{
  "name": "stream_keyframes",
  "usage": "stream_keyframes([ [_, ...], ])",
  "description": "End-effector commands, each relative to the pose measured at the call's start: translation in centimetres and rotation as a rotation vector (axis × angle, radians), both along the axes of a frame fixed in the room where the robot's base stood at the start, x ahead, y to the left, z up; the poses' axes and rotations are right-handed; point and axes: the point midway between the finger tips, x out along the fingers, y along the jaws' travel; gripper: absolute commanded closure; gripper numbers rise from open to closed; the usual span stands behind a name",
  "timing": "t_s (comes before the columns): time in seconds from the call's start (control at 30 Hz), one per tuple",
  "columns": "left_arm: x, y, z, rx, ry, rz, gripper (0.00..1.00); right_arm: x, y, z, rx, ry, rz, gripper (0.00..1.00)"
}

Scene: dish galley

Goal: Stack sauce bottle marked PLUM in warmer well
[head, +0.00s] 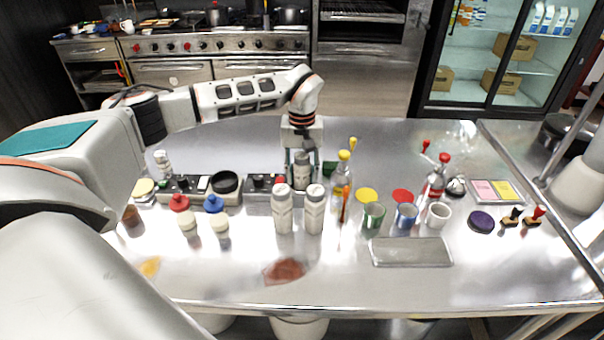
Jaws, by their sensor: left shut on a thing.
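My left gripper (302,153) reaches down from above and is shut on a pale grey-white bottle (302,173), which is upright. The bottle is at the right end of the right-hand warmer (262,184); its base is hidden behind two white bottles, so I cannot tell whether it sits in a well. The left-hand warmer (186,186) has a dark round well (225,182). The two white bottles (283,208) and (314,209) stand side by side in front. I cannot read PLUM on any bottle. My right gripper is not in view.
A clear bottle with a yellow top (343,178) is close right of the gripper. Cups (373,217) and a metal tray (411,252) lie further right. The front counter is mostly clear beside a brown-red spill (285,270).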

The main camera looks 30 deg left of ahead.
Motion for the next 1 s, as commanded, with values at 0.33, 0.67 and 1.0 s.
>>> stream_keyframes([
  [0.33, 0.0, 0.0, -0.3, 0.001, -0.001, 0.000, 0.92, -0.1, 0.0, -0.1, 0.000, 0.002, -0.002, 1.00],
  [0.67, 0.0, 0.0, -0.6, 0.000, 0.000, -0.001, 0.48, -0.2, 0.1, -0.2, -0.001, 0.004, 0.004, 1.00],
  [1.0, 0.1, 0.0, 0.8, 0.000, -0.005, -0.001, 0.48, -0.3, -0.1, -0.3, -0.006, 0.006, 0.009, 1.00],
])
